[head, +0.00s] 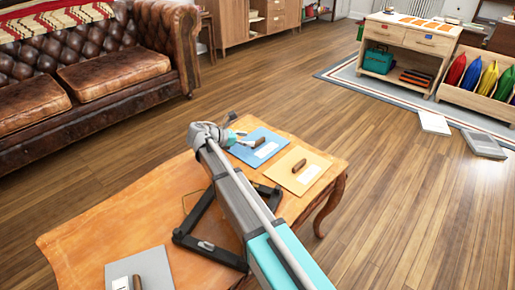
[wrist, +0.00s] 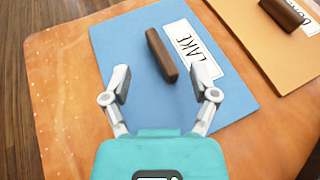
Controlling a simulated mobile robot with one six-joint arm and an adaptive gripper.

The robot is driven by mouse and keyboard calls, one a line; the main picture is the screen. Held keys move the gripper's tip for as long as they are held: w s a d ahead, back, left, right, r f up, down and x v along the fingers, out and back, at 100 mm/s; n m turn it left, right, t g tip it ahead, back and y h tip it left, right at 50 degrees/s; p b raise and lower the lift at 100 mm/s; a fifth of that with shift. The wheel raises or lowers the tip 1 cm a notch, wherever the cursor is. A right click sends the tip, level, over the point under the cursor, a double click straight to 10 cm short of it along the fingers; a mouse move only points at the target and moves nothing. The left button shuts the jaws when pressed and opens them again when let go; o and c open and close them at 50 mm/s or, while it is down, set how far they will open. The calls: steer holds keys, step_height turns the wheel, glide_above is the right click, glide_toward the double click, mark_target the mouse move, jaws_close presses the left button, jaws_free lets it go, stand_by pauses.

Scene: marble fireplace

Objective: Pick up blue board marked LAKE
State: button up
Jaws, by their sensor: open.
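The blue board (wrist: 115,45) lies flat on the wooden table, with a white label reading LAKE (wrist: 196,50) and a dark brown handle (wrist: 161,55) on top. In the head view the blue board (head: 272,139) is at the table's far end, partly hidden by my arm. My gripper (wrist: 159,82) is open and empty over the board. Its fingers are spread to either side of the handle's near end in the wrist view, and the handle is slightly tilted relative to them. My gripper also shows small in the head view (head: 238,138). I cannot tell its exact height above the board.
A yellow-orange board (head: 310,167) with a brown handle lies just right of the blue one. A grey board (head: 153,265) lies at the table's near end. A black frame (head: 205,250) shows over the table (head: 90,225). A leather sofa (head: 90,70) stands left.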

mark_target(258, 140)
stand_by(0.3)
steer(key=shift+b+x, duration=0.95)
steer(key=shift+x, duration=1.05)
steer(key=shift+w+d+f, duration=0.35)
steer(key=shift+d, duration=0.05)
jaws_close()
